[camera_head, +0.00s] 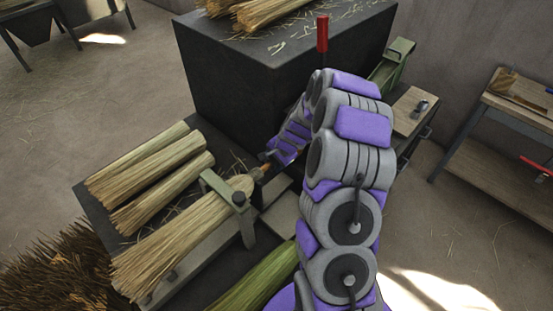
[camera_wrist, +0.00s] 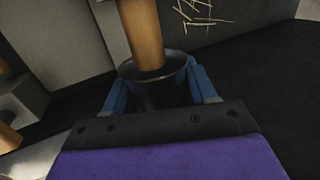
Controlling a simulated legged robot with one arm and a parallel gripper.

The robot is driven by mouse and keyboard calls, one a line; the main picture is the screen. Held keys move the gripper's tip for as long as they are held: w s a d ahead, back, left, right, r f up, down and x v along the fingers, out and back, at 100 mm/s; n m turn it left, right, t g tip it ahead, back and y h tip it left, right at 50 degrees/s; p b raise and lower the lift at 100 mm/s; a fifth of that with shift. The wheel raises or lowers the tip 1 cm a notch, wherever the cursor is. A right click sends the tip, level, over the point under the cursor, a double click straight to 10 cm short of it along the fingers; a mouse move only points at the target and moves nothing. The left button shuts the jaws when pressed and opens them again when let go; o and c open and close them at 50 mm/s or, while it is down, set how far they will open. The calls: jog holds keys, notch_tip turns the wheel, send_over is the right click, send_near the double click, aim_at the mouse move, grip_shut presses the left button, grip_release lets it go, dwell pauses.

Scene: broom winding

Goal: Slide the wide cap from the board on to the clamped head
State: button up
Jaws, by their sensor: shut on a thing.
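The dark, cup-like cap (camera_wrist: 158,94) sits between the blue fingers of my gripper (camera_wrist: 160,84), which is shut on it. A round wooden stick (camera_wrist: 145,35) reaches into or over the cap's open mouth; how deep it goes is hidden. In the head view my gripper (camera_head: 272,155) is small and partly hidden by my arm, close to the stick end of the clamped head (camera_head: 185,235). This straw head lies slanting, held by a green clamp (camera_head: 222,187). The board (camera_head: 408,112) is at the right, with a small dark metal piece (camera_head: 421,107) on it.
Several straw bundles (camera_head: 150,165) lie left of the clamp. A large dark block (camera_head: 260,75) with straw on top stands behind my gripper, and a red upright handle (camera_head: 322,33) rises near my arm. A side bench (camera_head: 510,100) stands at the far right.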

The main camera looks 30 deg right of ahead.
aim_at(263, 168)
jog(key=shift+s+a+p, duration=0.25)
jog(key=shift+s+a, duration=0.1)
jog(key=shift+a, duration=0.65)
jog(key=shift+s+a+p, duration=0.2)
jog(key=shift+s+a, duration=0.2)
jog(key=shift+a, duration=0.55)
jog(key=shift+s+a+p, duration=0.25)
jog(key=shift+s+a, duration=0.1)
jog(key=shift+a, duration=0.65)
jog(key=shift+s+a, duration=0.1)
jog(key=shift+a+r+p, duration=0.1)
jog(key=shift+p, duration=0.2)
jog(key=o, duration=1.1)
jog(key=shift+r, duration=0.1)
